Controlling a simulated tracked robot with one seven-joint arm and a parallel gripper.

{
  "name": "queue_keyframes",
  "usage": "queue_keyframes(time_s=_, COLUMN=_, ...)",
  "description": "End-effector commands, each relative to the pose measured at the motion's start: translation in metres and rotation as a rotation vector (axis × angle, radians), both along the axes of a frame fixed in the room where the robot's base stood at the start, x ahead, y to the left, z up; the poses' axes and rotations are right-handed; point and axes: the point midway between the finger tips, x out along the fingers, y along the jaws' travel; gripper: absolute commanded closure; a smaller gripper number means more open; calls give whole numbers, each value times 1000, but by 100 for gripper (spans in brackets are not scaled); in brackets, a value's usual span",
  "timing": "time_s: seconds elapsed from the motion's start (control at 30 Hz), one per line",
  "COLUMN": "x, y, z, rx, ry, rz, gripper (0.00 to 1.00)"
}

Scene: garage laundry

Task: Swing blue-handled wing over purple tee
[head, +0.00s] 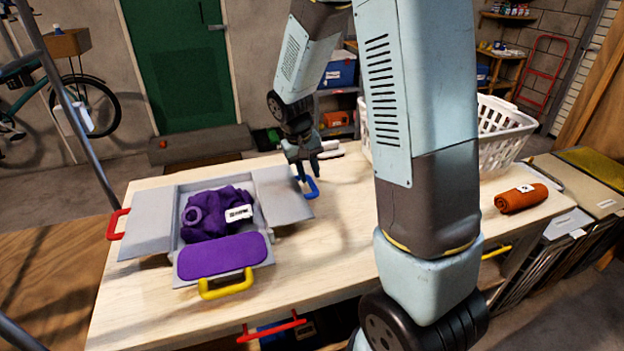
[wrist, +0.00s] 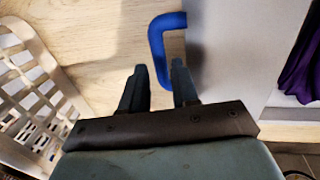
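A grey folding board lies on the wooden table with the crumpled purple tee (head: 212,214) on its middle; a white label shows on the tee. The blue-handled wing (head: 280,193) is spread flat to the right, and its grey panel also shows in the wrist view (wrist: 225,50). Its blue handle (head: 309,187) sticks out from the right edge. My gripper (head: 303,160) is at this handle, pointing down. In the wrist view my gripper (wrist: 160,75) has its fingers apart, and part of the blue handle (wrist: 157,50) shows between the fingertips, with gaps on both sides.
The red-handled wing (head: 148,223) lies open on the left. A purple-padded flap (head: 222,256) with a yellow handle (head: 226,285) lies at the front. A white basket (head: 503,130) and a rolled orange cloth (head: 521,198) are to the right. The table's front right is clear.

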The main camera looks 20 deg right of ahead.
Motion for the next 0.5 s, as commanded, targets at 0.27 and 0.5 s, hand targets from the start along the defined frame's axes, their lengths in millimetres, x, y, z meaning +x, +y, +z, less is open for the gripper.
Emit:
queue_keyframes(time_s=0.27, x=0, y=-5, z=-26, rx=0, ry=2, rz=0, gripper=71)
queue_keyframes(time_s=0.5, x=0, y=-6, z=-29, rx=1, ry=0, rz=0, gripper=71)
